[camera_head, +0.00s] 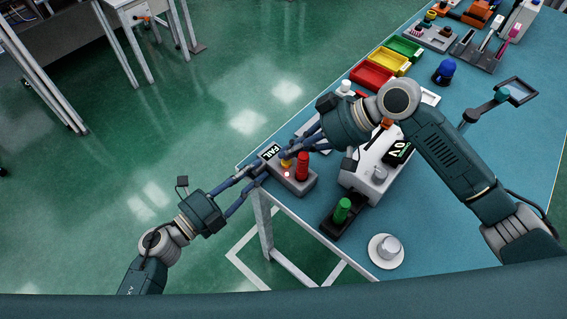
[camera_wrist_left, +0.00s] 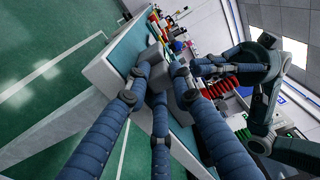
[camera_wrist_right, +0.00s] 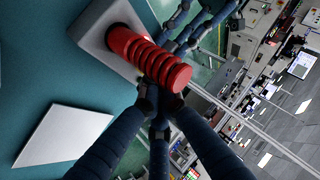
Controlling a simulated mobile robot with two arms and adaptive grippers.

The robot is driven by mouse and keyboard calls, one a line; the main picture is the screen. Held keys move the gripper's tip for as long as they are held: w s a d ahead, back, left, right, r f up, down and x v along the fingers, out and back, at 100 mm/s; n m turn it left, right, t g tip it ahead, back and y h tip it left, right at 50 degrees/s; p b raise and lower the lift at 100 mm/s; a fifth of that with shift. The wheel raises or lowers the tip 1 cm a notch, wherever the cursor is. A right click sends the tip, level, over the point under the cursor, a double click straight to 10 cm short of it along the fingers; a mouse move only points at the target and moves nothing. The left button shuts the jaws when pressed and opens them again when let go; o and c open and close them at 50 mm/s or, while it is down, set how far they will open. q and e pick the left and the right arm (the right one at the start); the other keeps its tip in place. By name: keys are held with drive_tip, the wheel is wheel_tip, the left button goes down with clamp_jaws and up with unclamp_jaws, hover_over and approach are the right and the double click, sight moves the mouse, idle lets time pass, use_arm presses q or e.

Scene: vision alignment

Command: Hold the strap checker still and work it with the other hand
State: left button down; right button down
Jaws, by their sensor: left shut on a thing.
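The strap checker (camera_head: 293,182) is a small grey box with a FAIL display, an amber part (camera_head: 286,163) and a red ribbed post (camera_head: 302,167). It sits at the bench's near left edge. My left gripper (camera_head: 257,170) is shut on its left end; the left wrist view shows the blue fingers around the grey box (camera_wrist_left: 155,57). My right gripper (camera_head: 288,151) is over the checker, its fingertips close together by the amber part. In the right wrist view the red post (camera_wrist_right: 150,58) overlaps the fingertips, so contact and closure are unclear.
A white instrument (camera_head: 358,179) stands right of the checker under my right arm. A black holder with a green ribbed post (camera_head: 342,210) and a white dish (camera_head: 374,255) are nearer. Red (camera_head: 369,76), yellow (camera_head: 388,62) and green (camera_head: 404,47) bins lie farther back.

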use_arm(q)
drive_tip(key=shift+f, duration=0.15)
use_arm(e)
drive_tip(key=shift+r, duration=3)
use_arm(q)
drive_tip(key=c, duration=1.4)
unclamp_jaws()
drive_tip(key=shift+c, duration=0.2)
